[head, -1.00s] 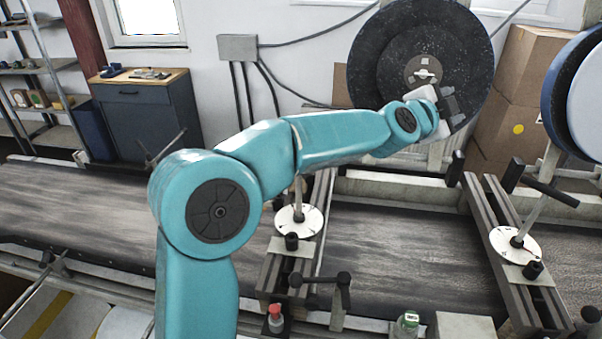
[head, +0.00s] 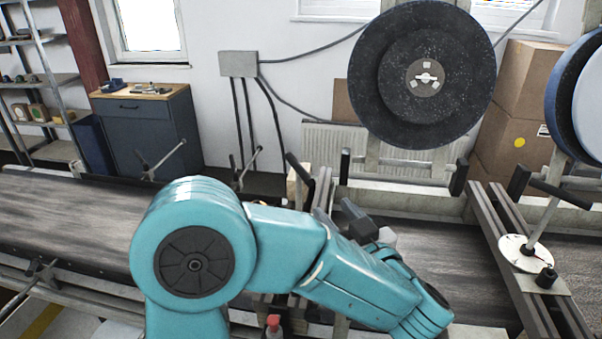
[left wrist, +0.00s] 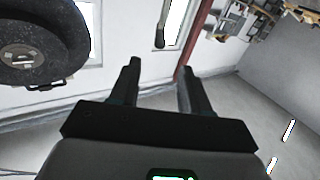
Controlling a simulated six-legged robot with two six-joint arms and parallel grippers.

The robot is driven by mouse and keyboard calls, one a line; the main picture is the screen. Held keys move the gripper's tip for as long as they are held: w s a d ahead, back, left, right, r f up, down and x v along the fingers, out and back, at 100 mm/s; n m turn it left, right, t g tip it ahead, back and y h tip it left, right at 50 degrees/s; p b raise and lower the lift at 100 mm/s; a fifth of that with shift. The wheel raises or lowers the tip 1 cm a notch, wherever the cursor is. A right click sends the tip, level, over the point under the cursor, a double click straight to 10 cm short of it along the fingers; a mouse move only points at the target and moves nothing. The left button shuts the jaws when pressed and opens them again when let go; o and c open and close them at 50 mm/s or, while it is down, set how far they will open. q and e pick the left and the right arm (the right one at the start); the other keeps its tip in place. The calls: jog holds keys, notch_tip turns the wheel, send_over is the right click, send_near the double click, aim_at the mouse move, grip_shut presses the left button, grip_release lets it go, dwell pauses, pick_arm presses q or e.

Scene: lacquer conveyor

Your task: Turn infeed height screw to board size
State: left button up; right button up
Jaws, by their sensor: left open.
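Two height screws stand on the conveyor's cross rails. The right screw has a black crank (head: 560,194), a slanted shaft and a white round dial (head: 518,250). I cannot tell which screw is the infeed one, nor read the dial marks. My left gripper (head: 350,212) is just right of the left crank in the picture, apart from it as far as I can see. In the left wrist view its two dark fingers (left wrist: 158,85) are spread with nothing between them. My right gripper is out of view.
A large dark reel (head: 423,78) stands behind the conveyor, and a blue-rimmed one (head: 580,95) at right. Cardboard boxes (head: 515,125) stack between them. The dark belt (head: 70,215) is bare at left.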

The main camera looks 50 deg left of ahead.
aim_at(300, 171)
pick_arm(q)
jog(key=p+x, duration=0.3)
jog(key=x, duration=1.3)
jog(key=shift+p, duration=0.35)
grip_shut()
jog(key=shift+f, duration=0.1)
